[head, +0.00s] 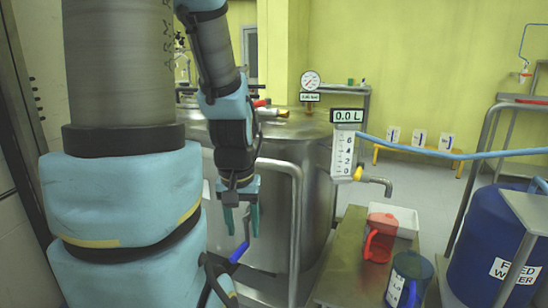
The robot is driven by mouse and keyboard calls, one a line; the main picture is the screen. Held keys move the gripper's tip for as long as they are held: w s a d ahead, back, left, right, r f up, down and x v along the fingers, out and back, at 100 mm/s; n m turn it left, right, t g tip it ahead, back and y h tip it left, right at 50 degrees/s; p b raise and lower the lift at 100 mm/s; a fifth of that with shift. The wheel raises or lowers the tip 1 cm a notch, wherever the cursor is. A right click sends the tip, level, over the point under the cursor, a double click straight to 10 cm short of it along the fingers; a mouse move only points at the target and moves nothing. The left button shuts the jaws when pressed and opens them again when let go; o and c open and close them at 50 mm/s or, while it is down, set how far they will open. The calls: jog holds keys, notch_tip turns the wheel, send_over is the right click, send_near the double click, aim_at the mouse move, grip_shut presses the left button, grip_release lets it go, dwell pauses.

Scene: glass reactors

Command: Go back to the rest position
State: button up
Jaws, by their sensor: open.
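My gripper (238,222) hangs pointing down in front of the steel reactor vessel (318,160). Its teal fingers are apart and nothing shows between them. A blue-handled valve lever (239,252) is just below and beside the fingertips; I cannot tell whether they touch it. My arm's large grey and light-blue links fill the left of the view and hide part of the vessel.
A metal rail (296,215) stands right of my gripper. A gauge reads 0.0 L (347,116). A blue hose (450,153) runs to the right, above a blue feed water drum (490,240).

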notch_tip(320, 180, up, 21)
jog(key=p, duration=1.9)
jog(key=shift+f, duration=0.2)
jog(key=shift+w, duration=0.1)
jog(key=shift+c, duration=0.2)
